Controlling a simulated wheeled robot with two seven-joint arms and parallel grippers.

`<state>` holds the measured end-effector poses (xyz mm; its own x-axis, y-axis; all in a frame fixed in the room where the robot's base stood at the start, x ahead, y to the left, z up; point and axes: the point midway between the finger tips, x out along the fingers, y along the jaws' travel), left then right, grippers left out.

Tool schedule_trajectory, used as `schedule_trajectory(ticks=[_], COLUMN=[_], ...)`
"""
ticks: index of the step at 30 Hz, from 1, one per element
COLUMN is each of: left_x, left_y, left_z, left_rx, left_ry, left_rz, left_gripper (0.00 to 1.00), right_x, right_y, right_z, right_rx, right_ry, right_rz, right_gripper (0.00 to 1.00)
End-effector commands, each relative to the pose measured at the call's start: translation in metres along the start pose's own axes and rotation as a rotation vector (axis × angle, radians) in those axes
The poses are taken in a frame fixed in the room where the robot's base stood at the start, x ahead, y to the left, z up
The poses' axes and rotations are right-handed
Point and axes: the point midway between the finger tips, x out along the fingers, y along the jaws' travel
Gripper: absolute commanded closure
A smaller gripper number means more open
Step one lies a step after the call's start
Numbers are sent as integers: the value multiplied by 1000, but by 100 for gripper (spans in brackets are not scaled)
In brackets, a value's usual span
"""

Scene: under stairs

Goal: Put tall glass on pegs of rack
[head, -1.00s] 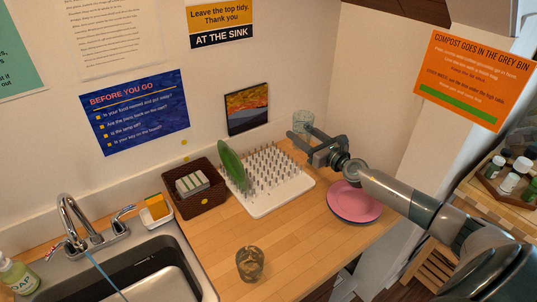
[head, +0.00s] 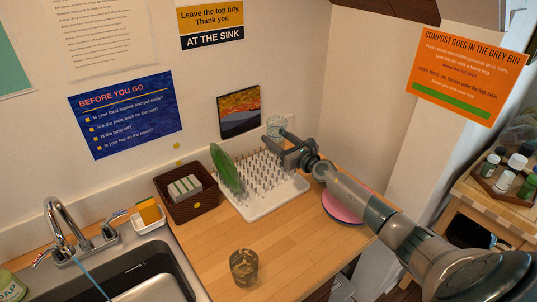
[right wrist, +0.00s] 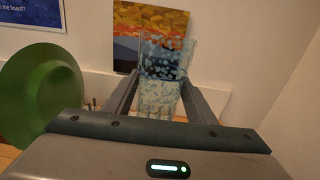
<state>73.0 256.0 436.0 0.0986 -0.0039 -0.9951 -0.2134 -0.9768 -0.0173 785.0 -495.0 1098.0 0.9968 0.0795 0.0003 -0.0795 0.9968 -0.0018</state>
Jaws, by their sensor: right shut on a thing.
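The tall glass (right wrist: 162,75), clear with pale blue dots, is between the fingers of my right gripper (right wrist: 160,98) in the right wrist view. In the head view the glass (head: 276,124) shows above the back right part of the white peg rack (head: 262,209). My right gripper (head: 285,145) is shut on it and hides part of it. Whether the glass touches the pegs cannot be told. A green plate (head: 226,168) stands on edge at the left of the rack. My left gripper is not in view.
A dark brown basket (head: 189,205) stands left of the rack, beside the sink (head: 150,270). A short clear glass (head: 243,267) stands on the counter in front. A pink plate (head: 340,209) lies at the right, partly under my arm. A small picture (head: 239,112) leans on the back wall.

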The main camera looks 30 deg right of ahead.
Motion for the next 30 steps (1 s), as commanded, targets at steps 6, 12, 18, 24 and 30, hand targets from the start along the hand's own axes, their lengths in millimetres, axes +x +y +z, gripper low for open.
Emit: schedule_trajectory(ticks=[6,12,18,24,30], left_x=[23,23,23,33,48], left_y=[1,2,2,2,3], left_z=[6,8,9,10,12], left_rx=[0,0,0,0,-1], left_ry=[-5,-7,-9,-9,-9], left_rz=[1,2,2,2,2], left_gripper=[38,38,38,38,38], right_x=[30,36,35,35,36], right_y=[8,10,10,10,11], right_z=[-20,-22,-22,-34,-58], right_rx=[3,0,0,3,6], right_ry=[-3,0,0,-1,-1], right_rz=[-2,0,0,-1,0], right_gripper=[100,100,100,100,100])
